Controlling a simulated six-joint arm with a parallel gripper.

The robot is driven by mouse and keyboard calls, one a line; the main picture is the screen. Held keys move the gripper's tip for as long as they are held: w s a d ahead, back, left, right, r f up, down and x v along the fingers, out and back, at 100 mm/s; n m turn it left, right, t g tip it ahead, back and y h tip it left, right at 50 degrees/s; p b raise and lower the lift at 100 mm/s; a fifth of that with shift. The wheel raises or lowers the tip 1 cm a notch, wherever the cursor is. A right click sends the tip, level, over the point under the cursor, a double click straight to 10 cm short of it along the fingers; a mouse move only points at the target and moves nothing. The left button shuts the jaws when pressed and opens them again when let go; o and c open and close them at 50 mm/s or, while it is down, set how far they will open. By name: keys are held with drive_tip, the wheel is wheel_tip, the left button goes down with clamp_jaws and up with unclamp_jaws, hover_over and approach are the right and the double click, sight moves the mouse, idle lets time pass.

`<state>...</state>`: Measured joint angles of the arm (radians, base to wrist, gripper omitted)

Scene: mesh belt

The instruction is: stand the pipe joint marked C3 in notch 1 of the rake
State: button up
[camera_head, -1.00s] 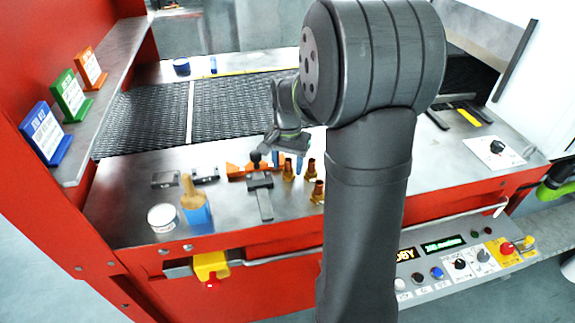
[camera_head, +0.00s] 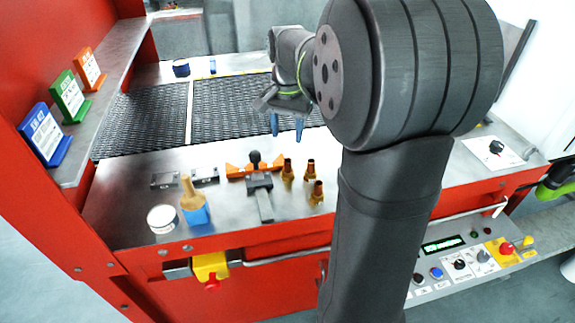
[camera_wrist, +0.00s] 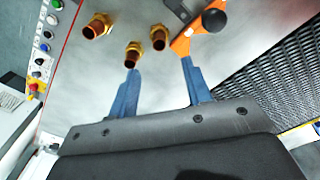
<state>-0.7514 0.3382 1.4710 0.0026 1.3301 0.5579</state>
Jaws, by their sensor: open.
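Three brass-coloured pipe joints stand upright and apart on the steel table: one beside the rake (camera_head: 287,171), one to its right (camera_head: 310,171) and one nearer the front edge (camera_head: 317,194). No C3 mark is readable on any. The orange rake (camera_head: 236,171) lies left of them, partly hidden by a dark clamp with a black knob; its notch numbers cannot be read. My gripper (camera_head: 287,126) is open and empty, raised behind the joints near the belt edge. In the wrist view its blue fingers (camera_wrist: 160,70) point toward the joints (camera_wrist: 133,55) and the rake (camera_wrist: 181,44).
The clamp (camera_head: 259,182) has a long bar toward the front edge. Left are dark metal blocks (camera_head: 165,180), a white tin (camera_head: 161,218) and a blue holder with a brush (camera_head: 195,213). The mesh belt (camera_head: 140,122) runs behind. The table right of the joints looks mostly clear.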

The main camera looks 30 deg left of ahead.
drive_tip(key=m+h, duration=0.1)
drive_tip(key=m, duration=1.7)
approach(287, 160)
drive_tip(key=f, duration=0.6)
drive_tip(key=d+f, duration=0.1)
drive_tip(key=f, duration=0.3)
drive_tip(key=shift+f, duration=0.15)
clamp_jaws()
